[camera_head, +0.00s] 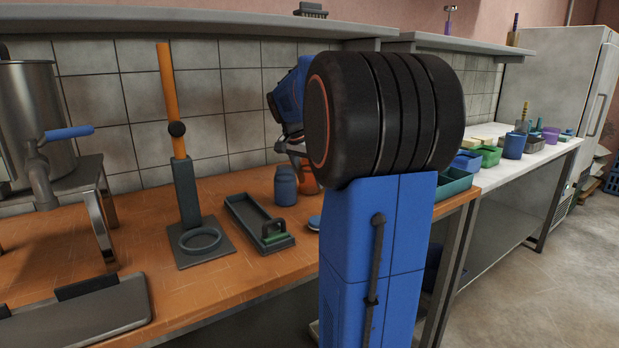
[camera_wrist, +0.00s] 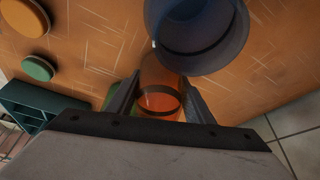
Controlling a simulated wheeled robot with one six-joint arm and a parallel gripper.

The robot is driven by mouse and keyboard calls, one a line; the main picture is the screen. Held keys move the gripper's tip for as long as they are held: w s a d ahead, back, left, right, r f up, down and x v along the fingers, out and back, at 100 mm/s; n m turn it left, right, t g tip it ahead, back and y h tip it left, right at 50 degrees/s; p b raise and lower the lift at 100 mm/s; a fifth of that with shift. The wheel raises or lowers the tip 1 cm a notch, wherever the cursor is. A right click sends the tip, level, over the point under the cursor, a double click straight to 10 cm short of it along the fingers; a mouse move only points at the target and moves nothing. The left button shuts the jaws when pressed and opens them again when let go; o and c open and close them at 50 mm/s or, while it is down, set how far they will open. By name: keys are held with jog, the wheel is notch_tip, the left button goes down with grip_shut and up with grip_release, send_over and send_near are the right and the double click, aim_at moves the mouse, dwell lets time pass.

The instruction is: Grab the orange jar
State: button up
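The orange jar (camera_wrist: 160,103) stands between the two fingers of my gripper (camera_wrist: 161,80) in the wrist view. It is glossy orange with a dark band. The fingers flank it and look open, with a little room on each side; I cannot make out firm contact. In the head view the orange jar (camera_head: 308,180) shows on the orange counter, partly hidden behind my arm. There my gripper (camera_head: 291,150) is just above it, its fingertips mostly hidden.
A blue jar (camera_wrist: 197,38) is right beside the orange jar; it also shows in the head view (camera_head: 285,187). An orange lid (camera_wrist: 24,17), a green lid (camera_wrist: 38,68) and a dark teal crate (camera_wrist: 30,108) lie left in the wrist view. A grey tray (camera_head: 258,222) sits nearby.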

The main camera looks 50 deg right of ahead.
jog(key=shift+c, duration=0.9)
jog(key=shift+r, duration=0.1)
